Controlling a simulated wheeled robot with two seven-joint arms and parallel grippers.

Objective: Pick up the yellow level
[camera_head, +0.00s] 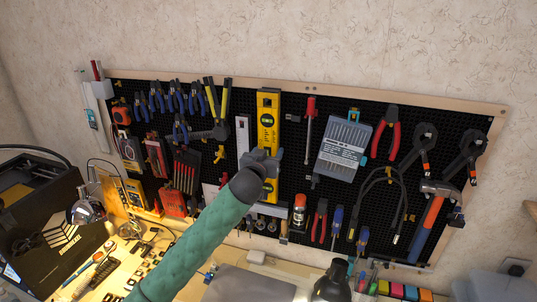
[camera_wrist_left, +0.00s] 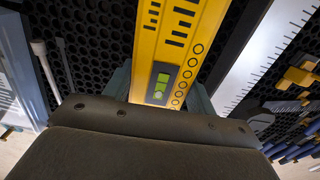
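The yellow level (camera_head: 268,110) hangs upright on the black pegboard, near the middle of the head view. My left gripper (camera_head: 262,160) is at its lower half, with the arm coming up from below. In the left wrist view, the level (camera_wrist_left: 178,40) runs between the two fingers of the left gripper (camera_wrist_left: 160,95), one finger on each side. Whether the fingers press on it is not clear. The gripper hides part of the level's lower half.
A white ruler (camera_head: 243,135) hangs close left of the level; a red-handled tool (camera_head: 310,110) hangs to its right. A grey bit case (camera_head: 342,147) and pliers (camera_head: 385,130) hang farther right. Small tools stand along the lower edge above the workbench (camera_head: 205,240).

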